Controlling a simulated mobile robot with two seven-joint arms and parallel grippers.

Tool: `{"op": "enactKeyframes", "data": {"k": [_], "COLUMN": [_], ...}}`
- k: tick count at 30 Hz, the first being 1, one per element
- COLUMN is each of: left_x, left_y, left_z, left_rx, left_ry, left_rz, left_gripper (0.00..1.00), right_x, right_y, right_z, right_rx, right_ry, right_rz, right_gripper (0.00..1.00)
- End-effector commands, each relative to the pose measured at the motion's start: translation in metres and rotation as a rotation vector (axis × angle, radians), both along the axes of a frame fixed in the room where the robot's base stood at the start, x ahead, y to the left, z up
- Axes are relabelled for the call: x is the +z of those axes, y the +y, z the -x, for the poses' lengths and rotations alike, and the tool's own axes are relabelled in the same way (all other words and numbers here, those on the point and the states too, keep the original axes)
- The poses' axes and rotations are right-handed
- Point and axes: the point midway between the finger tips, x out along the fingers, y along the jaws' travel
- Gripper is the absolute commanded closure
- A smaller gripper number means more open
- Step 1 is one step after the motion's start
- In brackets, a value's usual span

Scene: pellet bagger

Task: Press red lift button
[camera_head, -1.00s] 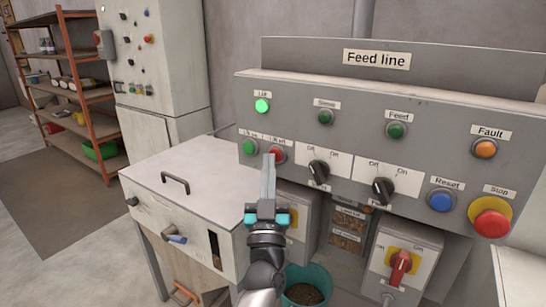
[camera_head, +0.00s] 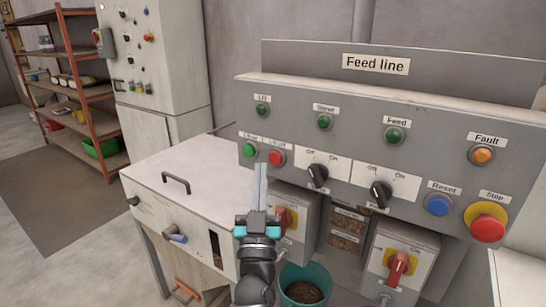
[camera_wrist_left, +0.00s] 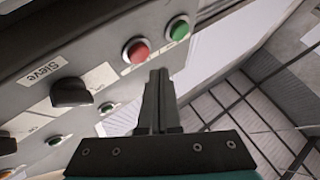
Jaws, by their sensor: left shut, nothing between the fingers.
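The red lift button (camera_head: 276,157) is on the left part of the grey Feed line panel (camera_head: 440,150), right beside a green button (camera_head: 249,149). In the left wrist view the red button (camera_wrist_left: 136,50) and the green button (camera_wrist_left: 178,28) are both uncovered. My left gripper (camera_head: 261,168) is shut and empty, pointing up at the panel. Its tips are just below and left of the red button in the head view, apparently apart from it. They also show in the left wrist view (camera_wrist_left: 158,72). The round indicator lamp (camera_head: 262,111) above the buttons is dark green. My right gripper is not in view.
Black selector knobs (camera_head: 318,176) stick out to the right of the buttons. The yellow-ringed red stop button (camera_head: 487,226) is at the panel's far right. A white-topped cabinet (camera_head: 200,170) with a handle stands at left. A teal bucket (camera_head: 305,272) stands below.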

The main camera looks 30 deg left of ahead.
Motion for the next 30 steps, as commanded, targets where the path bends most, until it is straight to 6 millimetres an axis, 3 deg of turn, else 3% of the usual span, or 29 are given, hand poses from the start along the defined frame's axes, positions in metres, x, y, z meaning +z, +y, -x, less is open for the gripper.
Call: {"op": "enactKeyframes", "data": {"k": [13,30], "left_x": [0.002,0.0], "left_y": [0.003,0.003], "left_z": [0.043,0.045], "left_rx": [0.0,-0.002], "left_ry": [0.001,0.003], "left_rz": [-0.001,-0.001], "left_gripper": [1.0,1.0], "right_x": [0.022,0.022], "right_y": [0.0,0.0], "right_z": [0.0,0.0], "right_rx": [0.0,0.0], "right_ry": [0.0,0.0], "right_rz": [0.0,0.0], "right_gripper": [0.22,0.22]}}
